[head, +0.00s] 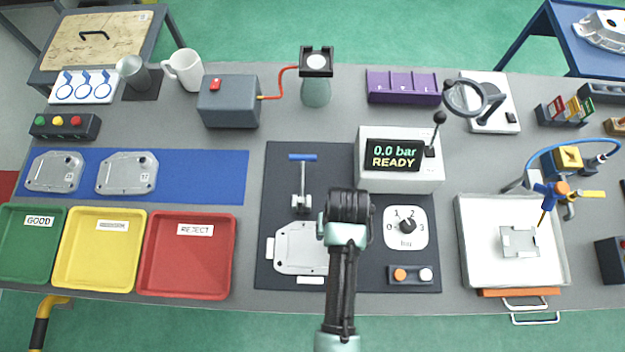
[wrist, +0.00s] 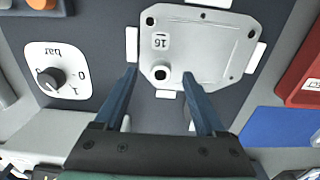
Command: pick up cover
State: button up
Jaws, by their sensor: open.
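A silver cast cover (head: 300,247) lies flat on the dark fixture plate (head: 280,170), partly hidden by my arm in the head view. In the wrist view the cover (wrist: 198,48) shows a number mark and a round dark hole, with white locating blocks around its edge. My gripper (wrist: 159,68) is open, its two blue fingers apart at the cover's near edge with nothing held between them. In the head view my gripper (head: 348,205) hangs over the plate, right of the cover; its fingertips are hidden there. Two similar covers (head: 54,172) (head: 127,174) lie on the blue mat (head: 205,176).
A toggle clamp (head: 302,185) with a blue handle stands behind the cover. A pressure display box (head: 400,160) and a dial (head: 406,227) stand right of my gripper. Green, yellow and red trays (head: 187,287) line the left front. A white tray (head: 480,270) sits at right.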

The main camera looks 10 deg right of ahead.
jog(key=shift+w+f, duration=0.1)
jog(key=shift+f, duration=1.45)
grip_shut()
